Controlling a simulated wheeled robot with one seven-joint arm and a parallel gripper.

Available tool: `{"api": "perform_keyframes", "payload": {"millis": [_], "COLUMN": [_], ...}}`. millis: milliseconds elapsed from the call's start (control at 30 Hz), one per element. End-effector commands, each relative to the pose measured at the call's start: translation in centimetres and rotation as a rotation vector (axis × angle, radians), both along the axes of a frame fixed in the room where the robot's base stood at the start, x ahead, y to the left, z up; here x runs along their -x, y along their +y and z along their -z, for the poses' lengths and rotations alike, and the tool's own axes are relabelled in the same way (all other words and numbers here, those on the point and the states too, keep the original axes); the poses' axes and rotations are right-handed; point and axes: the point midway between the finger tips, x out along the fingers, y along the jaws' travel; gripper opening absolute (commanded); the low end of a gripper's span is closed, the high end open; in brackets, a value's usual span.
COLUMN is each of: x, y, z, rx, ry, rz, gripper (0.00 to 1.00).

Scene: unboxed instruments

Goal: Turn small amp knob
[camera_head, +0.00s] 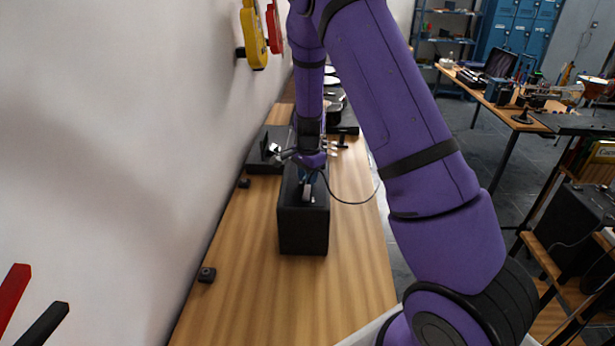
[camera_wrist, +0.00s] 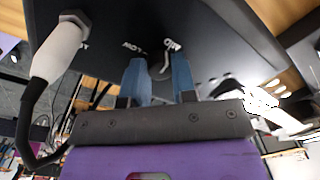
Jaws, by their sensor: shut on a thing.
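The small amp (camera_head: 303,232) is a black box standing on the wooden bench, below my arm in the head view. In the wrist view its dark panel (camera_wrist: 215,40) fills the upper part, with white lettering and several small marks. My gripper (camera_wrist: 160,68) has two blue fingers at this panel, one on each side of a small dark knob (camera_wrist: 162,62) with a light pointer line. The gripper is shut on the knob; the fingertips partly hide it. In the head view my gripper (camera_head: 308,180) is over the amp's top and mostly hidden by my wrist.
A grey plug (camera_wrist: 58,50) with a black cable is in the panel, left of the fingers. Other black equipment (camera_head: 268,150) stands behind the amp. A small black block (camera_head: 207,274) lies near the wall. The bench (camera_head: 290,300) is clear in front.

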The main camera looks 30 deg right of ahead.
Motion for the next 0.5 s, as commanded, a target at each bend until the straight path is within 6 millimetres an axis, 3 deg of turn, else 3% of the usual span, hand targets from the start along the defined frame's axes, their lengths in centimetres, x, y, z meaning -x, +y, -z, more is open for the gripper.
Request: {"api": "perform_keyframes", "payload": {"millis": [500], "x": [-0.10], "y": [0.00], "z": [-0.07], "rx": [0.000], "ry": [-0.003], "rz": [0.079], "gripper": [0.02]}}
